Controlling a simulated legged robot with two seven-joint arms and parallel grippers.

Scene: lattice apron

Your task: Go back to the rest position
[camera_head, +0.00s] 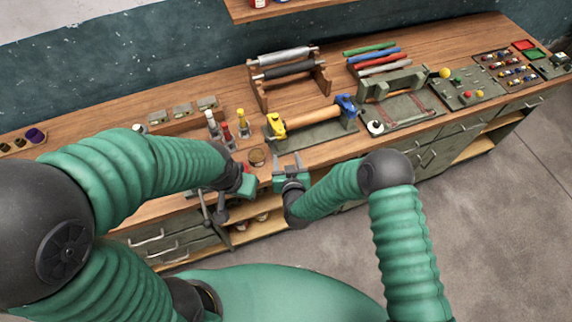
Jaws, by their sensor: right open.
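My right gripper (287,161) is at the front edge of the wooden workbench (228,97), with its two fingers spread apart and nothing seen between them. The green right arm reaches it from the lower right. The left arm's green sleeve hides part of the bench at left.
Behind is a roller rack (290,77). Control panels (468,92) lie right. Open floor (490,220) is at lower right.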

